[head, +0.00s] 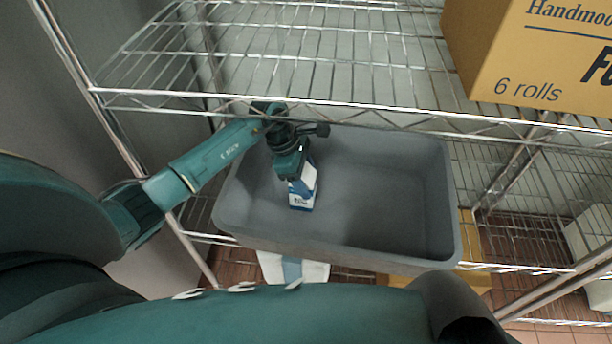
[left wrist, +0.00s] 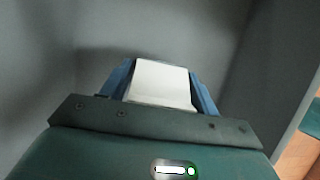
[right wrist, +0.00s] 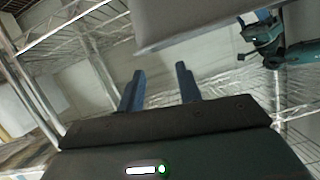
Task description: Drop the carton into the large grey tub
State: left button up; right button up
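The large grey tub (head: 395,190) stands on a wire shelf in the middle of the head view. My left gripper (head: 296,172) reaches over the tub's left side and points down into it. It is shut on a small blue and white carton (head: 303,196), which is held inside the tub's outline. In the left wrist view the carton (left wrist: 160,83) sits between the two blue fingers, with grey tub walls around it. I cannot tell whether the carton touches the tub floor. My right gripper (right wrist: 158,88) is open and empty, below and outside the tub (right wrist: 185,20).
A wire shelf (head: 270,60) lies above the tub's far side. A large yellow-brown box (head: 545,60) stands on it at the upper right. A metal post (head: 100,110) is near my left arm. A white and blue item (head: 292,268) is below the tub.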

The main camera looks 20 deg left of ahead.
pick_arm(q)
jog(key=shift+o, duration=1.3)
jog(key=shift+r, duration=0.1)
